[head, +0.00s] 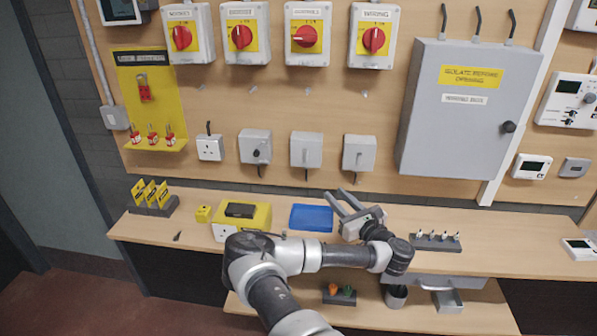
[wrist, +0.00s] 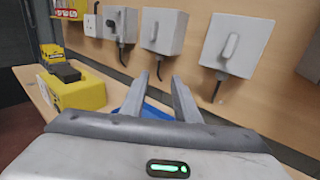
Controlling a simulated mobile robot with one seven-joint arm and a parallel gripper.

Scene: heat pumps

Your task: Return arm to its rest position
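My arm reaches out over the wooden bench (head: 500,243) from the bottom of the head view. My gripper (head: 343,197) is above the bench, just right of the blue tray (head: 311,218), with its two fingers pointing towards the back wall. In the wrist view my gripper (wrist: 161,80) shows two fingers spread apart with nothing between them. The blue tray (wrist: 155,111) shows low behind and between the fingers, partly hidden by them.
A yellow box (head: 258,217) with a dark device on top stands left of the tray. A rack of small tools (head: 436,242) is to the right. Switches and sockets (head: 305,150) and a grey cabinet (head: 455,110) are on the back wall. A lower shelf holds a metal bin (head: 447,300).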

